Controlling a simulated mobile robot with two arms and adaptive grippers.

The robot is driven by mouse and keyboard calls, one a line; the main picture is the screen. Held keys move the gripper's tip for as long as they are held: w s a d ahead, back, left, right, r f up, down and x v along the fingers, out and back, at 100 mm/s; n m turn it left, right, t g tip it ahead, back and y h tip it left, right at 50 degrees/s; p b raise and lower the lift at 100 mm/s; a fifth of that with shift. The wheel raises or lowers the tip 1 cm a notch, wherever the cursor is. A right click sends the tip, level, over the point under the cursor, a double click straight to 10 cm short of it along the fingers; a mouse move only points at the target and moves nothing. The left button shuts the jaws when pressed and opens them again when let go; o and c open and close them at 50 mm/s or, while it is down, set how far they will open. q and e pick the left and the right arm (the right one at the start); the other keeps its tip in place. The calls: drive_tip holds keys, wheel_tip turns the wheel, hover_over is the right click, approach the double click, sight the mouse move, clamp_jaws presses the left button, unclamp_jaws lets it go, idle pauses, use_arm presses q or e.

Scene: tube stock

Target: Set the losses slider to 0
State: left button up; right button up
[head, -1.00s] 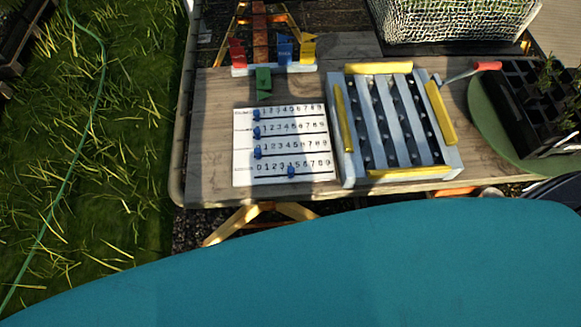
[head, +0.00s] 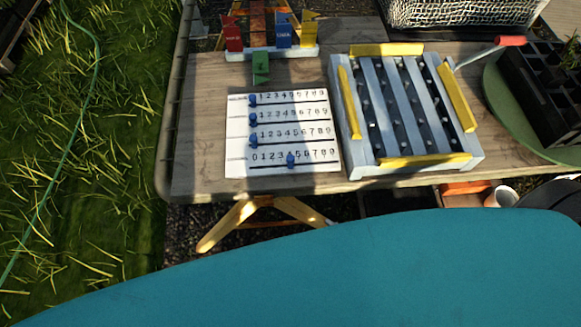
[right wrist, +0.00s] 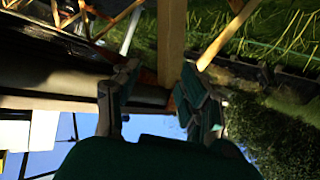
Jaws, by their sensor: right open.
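A white slider board (head: 235,150) lies on the wooden table in the head view, with several number rows from 0 to 9. The row labels are too small to read. The upper three blue knobs, top (head: 252,99), second (head: 252,118) and third (head: 253,140), sit at the left end by 0. The bottom blue knob (head: 291,159) is near the middle, around 4. My right gripper (right wrist: 160,95) shows in the right wrist view, its fingers apart and nothing between them. It is away from the board, which that view does not show. My left gripper is out of view.
A grey slatted frame with yellow bars (head: 410,160) stands right of the board. Coloured flags on a white rack (head: 270,52) and a green piece (head: 260,70) are behind. A black cell tray (head: 545,100) stands right. The wooden table (head: 200,130) is bare left of the board.

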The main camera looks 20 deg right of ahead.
sight(292, 163)
wheel_tip(292, 163, up, 14)
drive_tip(key=a+m+t+h+b, duration=0.1)
drive_tip(key=m+t+b, duration=0.2)
drive_tip(key=t, duration=0.1)
drive_tip(key=x, duration=1.7)
drive_tip(key=shift+w+d+r, duration=0.1)
drive_tip(key=shift+r, duration=0.1)
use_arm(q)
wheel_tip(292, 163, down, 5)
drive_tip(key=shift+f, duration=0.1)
use_arm(e)
clamp_jaws()
drive_tip(key=shift+f, duration=0.15)
